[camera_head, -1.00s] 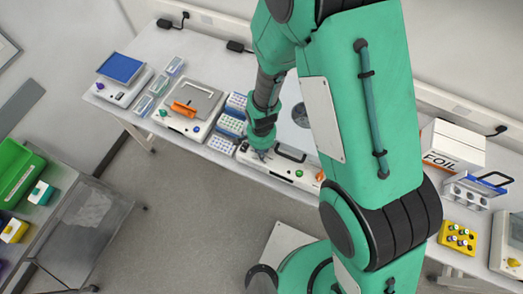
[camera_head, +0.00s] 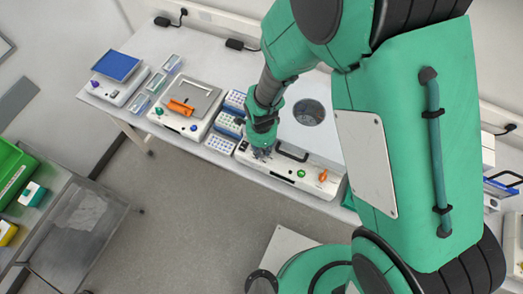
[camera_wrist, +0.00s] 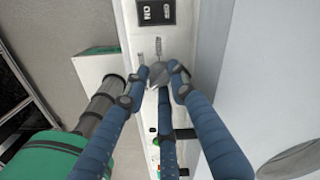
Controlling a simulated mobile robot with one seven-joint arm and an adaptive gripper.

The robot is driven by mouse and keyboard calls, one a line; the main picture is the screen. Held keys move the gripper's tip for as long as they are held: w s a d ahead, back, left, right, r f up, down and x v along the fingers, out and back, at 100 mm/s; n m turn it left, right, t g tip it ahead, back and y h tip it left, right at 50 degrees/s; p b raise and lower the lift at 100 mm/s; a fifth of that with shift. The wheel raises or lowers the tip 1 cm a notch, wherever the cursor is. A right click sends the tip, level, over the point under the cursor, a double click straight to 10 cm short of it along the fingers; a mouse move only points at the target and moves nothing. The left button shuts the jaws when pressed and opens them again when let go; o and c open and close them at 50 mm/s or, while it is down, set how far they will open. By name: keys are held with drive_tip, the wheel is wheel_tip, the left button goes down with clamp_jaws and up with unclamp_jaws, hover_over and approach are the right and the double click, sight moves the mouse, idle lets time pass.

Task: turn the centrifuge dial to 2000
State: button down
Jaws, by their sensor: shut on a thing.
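The centrifuge (camera_head: 325,150) is a white box with a round window in its lid, a black handle, a green button and an orange knob on its front. My gripper (camera_head: 262,154) is down at the left end of its front panel. In the wrist view, my gripper (camera_wrist: 160,80) has its blue fingers closed around a small grey dial (camera_wrist: 157,70) on the white panel. The fingertips hide much of the dial, and its setting cannot be read. A black switch plate (camera_wrist: 155,12) sits above the dial in that view.
Racks of tubes (camera_head: 220,143) stand close left of the centrifuge. Beyond them is a white device with an orange handle (camera_head: 180,107), and a balance with a blue top (camera_head: 117,66). A side cart (camera_head: 78,225) stands at the left.

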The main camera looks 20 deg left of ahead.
sight(262, 151)
drive_tip(key=shift+m, duration=0.9)
drive_tip(key=shift+b, duration=0.3)
drive_tip(key=c, duration=1.7)
unclamp_jaws()
drive_tip(key=shift+r, duration=0.1)
drive_tip(key=shift+r, duration=5.9)
